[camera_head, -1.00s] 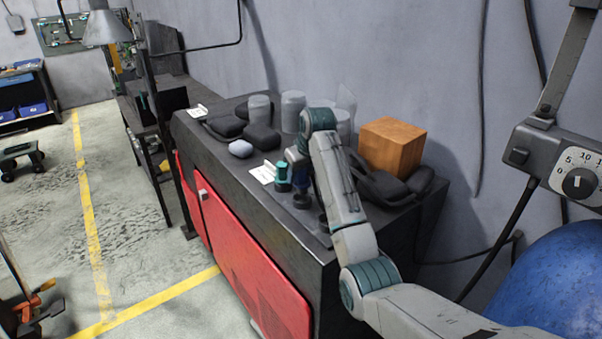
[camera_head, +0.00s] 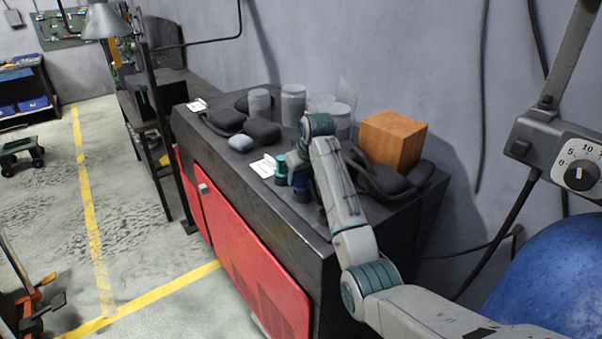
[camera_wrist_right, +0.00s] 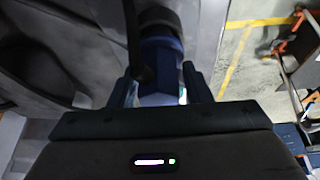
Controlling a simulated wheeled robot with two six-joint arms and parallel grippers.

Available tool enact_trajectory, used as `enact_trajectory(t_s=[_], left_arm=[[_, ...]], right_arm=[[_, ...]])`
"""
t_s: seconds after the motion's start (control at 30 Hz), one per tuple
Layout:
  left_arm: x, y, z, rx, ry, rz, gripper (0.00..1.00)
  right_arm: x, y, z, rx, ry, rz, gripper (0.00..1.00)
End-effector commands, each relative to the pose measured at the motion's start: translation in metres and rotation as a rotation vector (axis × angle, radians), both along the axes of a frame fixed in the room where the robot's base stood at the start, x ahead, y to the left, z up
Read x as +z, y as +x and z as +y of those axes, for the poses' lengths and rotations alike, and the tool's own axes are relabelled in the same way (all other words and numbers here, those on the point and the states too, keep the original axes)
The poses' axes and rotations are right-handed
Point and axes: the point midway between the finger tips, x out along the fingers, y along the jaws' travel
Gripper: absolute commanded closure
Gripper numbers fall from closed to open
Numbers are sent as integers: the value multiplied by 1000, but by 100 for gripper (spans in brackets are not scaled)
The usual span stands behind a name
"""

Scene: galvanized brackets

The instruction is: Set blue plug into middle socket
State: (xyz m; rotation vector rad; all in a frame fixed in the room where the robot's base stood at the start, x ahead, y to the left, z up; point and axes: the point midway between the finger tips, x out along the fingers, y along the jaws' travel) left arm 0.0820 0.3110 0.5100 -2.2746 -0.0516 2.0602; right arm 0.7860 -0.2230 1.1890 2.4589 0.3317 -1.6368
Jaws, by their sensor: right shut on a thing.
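The blue plug (camera_wrist_right: 160,65) is upright between the two fingers of my right gripper (camera_wrist_right: 161,84) in the right wrist view. In the head view the blue plug (camera_head: 301,181) shows small beside my right arm, low over a dark round socket (camera_head: 300,196). A dark round shape (camera_wrist_right: 157,16) lies right at the plug's far end in the wrist view. I cannot tell whether the plug is inside the socket or just above it. A teal plug (camera_head: 281,169) stands just left of it. My forearm partly hides the spot. My left gripper is out of view.
The dark bench top (camera_head: 262,213) holds a wooden block (camera_head: 393,142), dark padded cases (camera_head: 262,132), clear jars (camera_head: 293,104), a pale rounded piece (camera_head: 240,144) and a white card (camera_head: 264,167). A grey wall stands behind. The bench's front strip is clear.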

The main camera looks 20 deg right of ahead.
Motion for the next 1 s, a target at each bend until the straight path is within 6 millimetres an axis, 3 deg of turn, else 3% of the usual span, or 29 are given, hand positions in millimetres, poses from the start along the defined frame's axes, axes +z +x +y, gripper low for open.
enact_trajectory(t_s=[0.23, 0.27, 0.4, 0.77, 1.0], left_arm=[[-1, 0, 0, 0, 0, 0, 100], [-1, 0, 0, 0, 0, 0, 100], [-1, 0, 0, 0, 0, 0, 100], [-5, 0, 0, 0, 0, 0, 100], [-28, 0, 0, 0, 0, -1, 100]], right_arm=[[-9, 0, 0, 0, 0, -1, 91], [-9, 0, 0, 0, 0, -2, 54], [-8, 0, 0, 0, 1, -2, 30], [-5, -2, -1, 0, -1, -1, 30], [33, -17, -4, 0, 0, -7, 30]])
